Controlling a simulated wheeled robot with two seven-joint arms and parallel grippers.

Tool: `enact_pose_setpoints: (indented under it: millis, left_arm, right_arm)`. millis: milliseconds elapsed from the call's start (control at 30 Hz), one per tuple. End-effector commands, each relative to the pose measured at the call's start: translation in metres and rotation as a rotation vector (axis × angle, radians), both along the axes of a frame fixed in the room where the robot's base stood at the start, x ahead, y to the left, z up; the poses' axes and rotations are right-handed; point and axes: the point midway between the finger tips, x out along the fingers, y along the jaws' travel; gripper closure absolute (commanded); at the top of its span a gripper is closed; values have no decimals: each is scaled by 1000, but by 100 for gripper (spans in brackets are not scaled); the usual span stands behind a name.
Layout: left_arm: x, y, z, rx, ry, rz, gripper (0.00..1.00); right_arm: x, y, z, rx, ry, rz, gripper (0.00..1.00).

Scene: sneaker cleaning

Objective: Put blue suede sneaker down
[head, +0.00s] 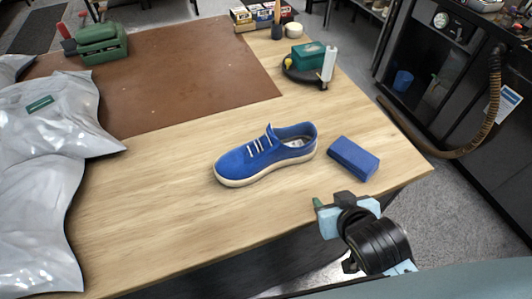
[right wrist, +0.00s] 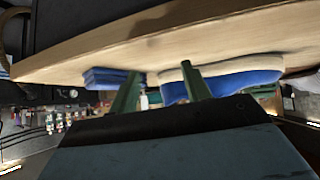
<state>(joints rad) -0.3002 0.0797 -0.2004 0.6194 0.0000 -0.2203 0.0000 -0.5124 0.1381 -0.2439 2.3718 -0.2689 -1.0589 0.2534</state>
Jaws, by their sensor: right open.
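The blue suede sneaker (head: 265,154) stands upright on its sole on the wooden table (head: 150,205), near the front edge, toe to the left. In the right wrist view the sneaker (right wrist: 235,82) shows upside down beyond the fingers. My right gripper (head: 318,203) is just off the table's front edge, below and right of the sneaker, apart from it. Its two green fingers (right wrist: 160,85) are spread with nothing visible between them. My left gripper is not in view.
A blue block (head: 354,158) lies right of the sneaker. Silvery bags (head: 50,130) cover the table's left side. A brown mat (head: 190,75), a green vise-like tool (head: 100,42) and a dark tray (head: 303,73) with a green box lie farther back. Bare wood surrounds the sneaker.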

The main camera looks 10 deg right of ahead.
Motion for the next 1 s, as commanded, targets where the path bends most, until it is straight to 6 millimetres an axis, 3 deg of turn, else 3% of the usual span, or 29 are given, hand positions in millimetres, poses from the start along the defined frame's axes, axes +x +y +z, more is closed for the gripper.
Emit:
enact_pose_setpoints:
  millis: [200,433,567,1000]
  left_arm:
    - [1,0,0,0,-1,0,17]
    - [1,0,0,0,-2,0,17]
    - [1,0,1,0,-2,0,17]
    - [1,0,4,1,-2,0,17]
  right_arm:
    - [41,33,35,51,-316,52,52]
    - [56,71,68,121,-553,159,52]
    - [63,80,72,136,-590,183,52]
    - [130,94,63,138,-590,183,52]
